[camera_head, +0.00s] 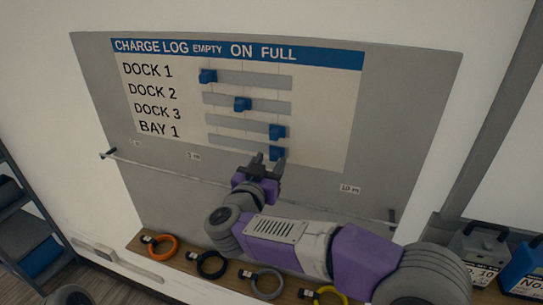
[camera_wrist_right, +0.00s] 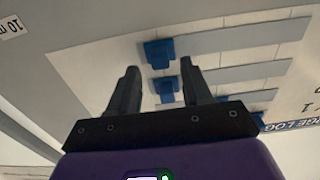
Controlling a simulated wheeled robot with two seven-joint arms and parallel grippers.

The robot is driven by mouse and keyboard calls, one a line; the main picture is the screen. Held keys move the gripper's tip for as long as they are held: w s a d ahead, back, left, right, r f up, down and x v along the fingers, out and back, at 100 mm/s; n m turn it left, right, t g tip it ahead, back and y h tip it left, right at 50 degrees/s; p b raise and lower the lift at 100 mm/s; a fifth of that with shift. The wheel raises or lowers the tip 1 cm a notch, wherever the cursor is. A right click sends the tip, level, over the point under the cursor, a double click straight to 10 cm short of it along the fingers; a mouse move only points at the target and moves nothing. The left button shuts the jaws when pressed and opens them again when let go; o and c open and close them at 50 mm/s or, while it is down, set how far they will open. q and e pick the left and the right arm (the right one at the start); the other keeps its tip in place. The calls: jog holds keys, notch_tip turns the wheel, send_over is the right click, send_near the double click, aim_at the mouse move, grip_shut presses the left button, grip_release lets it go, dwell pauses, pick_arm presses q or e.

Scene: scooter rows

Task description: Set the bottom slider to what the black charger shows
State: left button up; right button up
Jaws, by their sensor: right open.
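The charge log board (camera_head: 400,90) hangs on the wall with rows DOCK 1, DOCK 2, DOCK 3 and BAY 1 under EMPTY, ON and FULL. The bottom slider, BAY 1 (camera_head: 277,153), is blue and sits at the right, FULL end; it also shows in the right wrist view (camera_wrist_right: 159,53). My right gripper (camera_head: 266,162) is open at the bottom slider, its fingers partly overlapping it; I cannot tell whether they touch. In the wrist view its fingers (camera_wrist_right: 158,88) point toward the board. I cannot make out a black charger's display. My left gripper is not in view.
The DOCK 3 slider (camera_head: 277,131) is close above, also at FULL. DOCK 2 (camera_head: 242,103) is at the middle and DOCK 1 (camera_head: 207,76) at EMPTY. A thin rail (camera_head: 170,167) crosses below. Coloured coils, including a black one (camera_head: 212,264), lie on a wooden shelf; boxes (camera_head: 478,250) stand right.

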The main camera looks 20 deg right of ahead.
aim_at(275, 156)
jog(key=shift+x, duration=1.1)
jog(key=shift+c, duration=0.2)
grip_shut()
